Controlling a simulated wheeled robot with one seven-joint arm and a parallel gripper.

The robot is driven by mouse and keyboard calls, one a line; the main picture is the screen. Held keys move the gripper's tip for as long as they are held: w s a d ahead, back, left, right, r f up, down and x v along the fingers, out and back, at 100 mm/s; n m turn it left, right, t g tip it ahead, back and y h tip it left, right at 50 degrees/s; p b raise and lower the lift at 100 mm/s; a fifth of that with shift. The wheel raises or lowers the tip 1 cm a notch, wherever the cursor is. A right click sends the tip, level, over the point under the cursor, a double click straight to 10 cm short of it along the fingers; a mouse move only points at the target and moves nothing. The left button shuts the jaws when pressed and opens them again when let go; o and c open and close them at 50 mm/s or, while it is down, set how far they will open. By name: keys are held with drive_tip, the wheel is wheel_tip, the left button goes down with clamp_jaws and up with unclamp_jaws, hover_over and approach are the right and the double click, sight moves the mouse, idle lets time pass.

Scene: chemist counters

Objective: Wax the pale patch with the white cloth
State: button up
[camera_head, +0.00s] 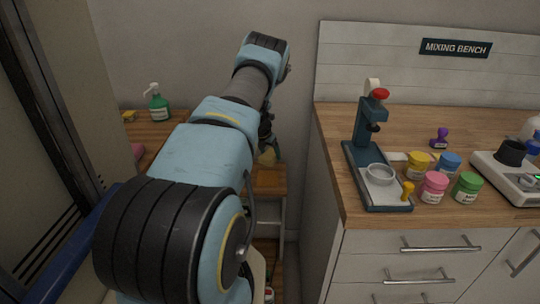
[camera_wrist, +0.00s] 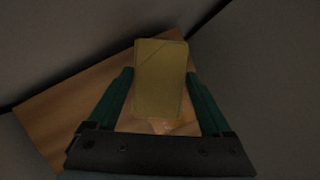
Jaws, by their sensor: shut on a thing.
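My gripper (camera_wrist: 160,92) is shut on a flat, rectangular, yellowish cloth (camera_wrist: 160,75) with a diagonal crease line. It looks yellow rather than white in this light. In the head view, the cloth (camera_head: 267,158) shows below my wrist, and my arm hides most of my gripper. A lighter patch (camera_wrist: 172,127) shows on the wood just below the cloth in the wrist view; its full extent is hidden by the cloth and my gripper. I cannot tell whether the cloth touches the wood. No other white cloth is in view.
A wooden counter (camera_head: 270,181) lies under my gripper. A green spray bottle (camera_head: 158,106) and a small yellow block (camera_head: 129,116) stand at its back left. To the right, the mixing bench (camera_head: 330,128) holds a press (camera_head: 371,150), several coloured jars and a scale (camera_head: 510,172).

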drive_tip(key=shift+r+p, duration=0.75)
drive_tip(key=shift+r, duration=0.7)
